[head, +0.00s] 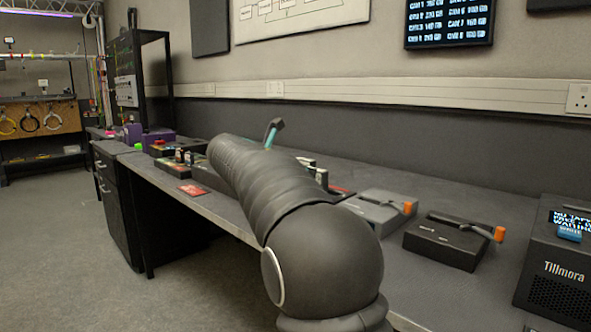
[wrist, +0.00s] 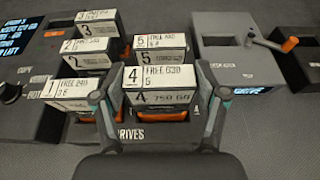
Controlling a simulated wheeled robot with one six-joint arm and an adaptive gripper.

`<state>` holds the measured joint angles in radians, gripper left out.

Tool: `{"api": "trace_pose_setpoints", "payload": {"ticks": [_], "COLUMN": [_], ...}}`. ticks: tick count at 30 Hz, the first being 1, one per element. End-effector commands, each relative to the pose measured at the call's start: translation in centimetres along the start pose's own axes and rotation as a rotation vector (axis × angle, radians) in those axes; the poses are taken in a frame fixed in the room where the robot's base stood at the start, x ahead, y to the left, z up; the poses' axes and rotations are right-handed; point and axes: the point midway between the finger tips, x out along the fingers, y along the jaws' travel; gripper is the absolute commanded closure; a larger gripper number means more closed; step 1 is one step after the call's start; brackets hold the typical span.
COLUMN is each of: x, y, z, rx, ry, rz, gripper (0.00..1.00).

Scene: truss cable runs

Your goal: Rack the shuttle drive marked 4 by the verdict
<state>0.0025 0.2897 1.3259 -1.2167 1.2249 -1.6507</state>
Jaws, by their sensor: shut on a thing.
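The drive marked 4 (wrist: 158,78) is a pale block with dark lettering reading FREE 630 and 750 GB in the wrist view. My gripper (wrist: 158,100) has one finger at each side of it and is shut on it. The drive is at the front of the dark tray lettered DRIVES (wrist: 130,134); I cannot tell whether it is seated or lifted. Drive 5 (wrist: 161,47) stands right behind it. Drives 1 (wrist: 66,88), 2 (wrist: 84,56) and 3 (wrist: 97,24) stand in a column to the left. In the head view my arm hides the held drive.
A grey lever box (head: 375,210) and a black lever box (head: 447,243), both with orange handles, stand right of my arm on the bench. A Tillmora unit (head: 556,270) is at far right. A wall screen (head: 450,22) lists capacities. A red card (head: 193,190) lies near the bench's front edge.

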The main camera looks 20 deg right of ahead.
Motion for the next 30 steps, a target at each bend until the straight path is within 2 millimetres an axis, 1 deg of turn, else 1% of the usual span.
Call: {"api": "trace_pose_setpoints", "payload": {"ticks": [18,30], "x": [0.08,0.32], "y": [-0.03,-0.03], "z": [-0.21,-0.89], "rx": [0.001,0.001], "ry": [-0.001,-0.001], "rz": [0.000,0.000], "gripper": [0.97,0.97]}}
